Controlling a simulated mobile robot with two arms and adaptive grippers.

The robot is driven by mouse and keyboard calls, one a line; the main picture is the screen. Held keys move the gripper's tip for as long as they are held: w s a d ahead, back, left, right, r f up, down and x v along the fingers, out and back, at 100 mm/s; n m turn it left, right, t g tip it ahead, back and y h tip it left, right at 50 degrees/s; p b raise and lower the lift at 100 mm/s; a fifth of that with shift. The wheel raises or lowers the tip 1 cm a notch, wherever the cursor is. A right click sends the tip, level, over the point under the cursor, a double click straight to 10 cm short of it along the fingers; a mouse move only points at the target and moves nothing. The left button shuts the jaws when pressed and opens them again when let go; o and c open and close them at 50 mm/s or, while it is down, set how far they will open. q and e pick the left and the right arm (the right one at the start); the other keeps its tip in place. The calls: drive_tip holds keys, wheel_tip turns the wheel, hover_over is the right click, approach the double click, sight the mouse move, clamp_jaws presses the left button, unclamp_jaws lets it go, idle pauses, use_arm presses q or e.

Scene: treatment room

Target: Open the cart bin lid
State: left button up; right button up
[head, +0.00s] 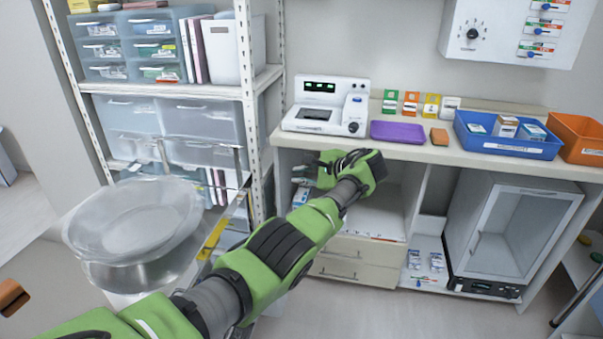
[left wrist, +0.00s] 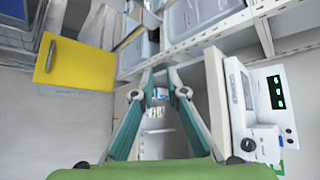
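A round, clear lid-like cover (head: 135,215) sits over a shiny metal bin (head: 145,270) at the left of the head view. It looks closed, but I cannot tell for certain that this is the cart bin. My left gripper (head: 308,172) is well to the right of it, in front of the counter's open recess below the white device. In the left wrist view my left gripper (left wrist: 160,76) has its two teal and grey fingers apart with nothing between them. The bin and its cover are not clearly visible there.
A metal rack (head: 205,91) with clear drawers stands behind the bin. A yellow panel (left wrist: 75,65) shows left of the fingers in the wrist view. The counter (head: 460,155) holds a white device (head: 325,108), a purple tray (head: 397,131) and a blue tray (head: 505,146).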

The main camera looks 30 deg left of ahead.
idle(0.5)
use_arm(q)
drive_tip(key=v, duration=0.8)
idle(0.5)
